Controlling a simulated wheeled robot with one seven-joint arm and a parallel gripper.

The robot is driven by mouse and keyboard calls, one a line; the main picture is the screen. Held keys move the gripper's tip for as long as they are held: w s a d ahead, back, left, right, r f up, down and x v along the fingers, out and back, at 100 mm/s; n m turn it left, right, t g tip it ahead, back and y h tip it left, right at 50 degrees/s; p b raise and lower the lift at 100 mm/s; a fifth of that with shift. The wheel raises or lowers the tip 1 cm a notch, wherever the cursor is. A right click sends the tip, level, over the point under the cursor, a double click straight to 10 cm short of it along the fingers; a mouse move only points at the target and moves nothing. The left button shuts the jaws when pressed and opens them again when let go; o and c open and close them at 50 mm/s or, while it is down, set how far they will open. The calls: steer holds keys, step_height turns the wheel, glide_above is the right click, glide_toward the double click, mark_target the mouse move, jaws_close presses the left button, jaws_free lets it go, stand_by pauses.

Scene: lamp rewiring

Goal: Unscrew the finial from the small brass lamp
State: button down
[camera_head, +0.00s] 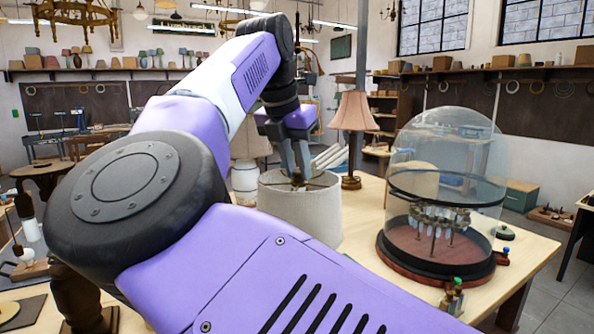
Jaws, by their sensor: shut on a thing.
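A lamp with a drum-shaped cream shade (318,215) stands on the wooden bench; its base is hidden behind my arm, so I cannot see its brass. My gripper (296,175) points down at the centre of the shade's open top, where the dark spokes of the shade frame meet. Its two grey fingers are shut on the finial (297,180), a small dark piece at that centre. The finial is mostly covered by the fingertips, and I cannot tell how far its thread is turned.
Right of the shade, a glass dome (447,150) covers a small chandelier on a round wooden base. Behind stand a lamp with a pink pleated shade (354,112) and a pale-shaded lamp (246,143). Small bottles (453,297) stand at the bench's front right. Bare bench lies between shade and dome.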

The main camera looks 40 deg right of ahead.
steer(key=n+t+b, duration=0.1)
steer(key=n, duration=0.2)
steer(key=n+t+y+b, duration=0.1)
steer(key=n+b, duration=0.1)
steer(key=shift+s+d+f+n+b, duration=0.1)
steer(key=shift+s+f+n+b, duration=0.05)
steer(key=shift+n+b, duration=0.2)
steer(key=shift+r+n, duration=0.2)
steer(key=shift+n, duration=0.45)
steer(key=shift+d+f+n+t+y+b, duration=0.1)
steer(key=shift+n+t+y+b, duration=0.4)
steer(key=shift+n+b, duration=0.4)
steer(key=n, duration=0.2)
steer(key=n+y, duration=0.1)
steer(key=n, duration=0.2)
steer(key=shift+s+d+t+y+b, duration=0.1)
steer(key=shift+t+y+b, duration=0.2)
steer(key=shift+b, duration=0.1)
steer(key=shift+s+n+y, duration=0.1)
steer(key=shift+n+y, duration=0.2)
steer(key=shift+n, duration=0.3)
steer(key=shift+d, duration=0.15)
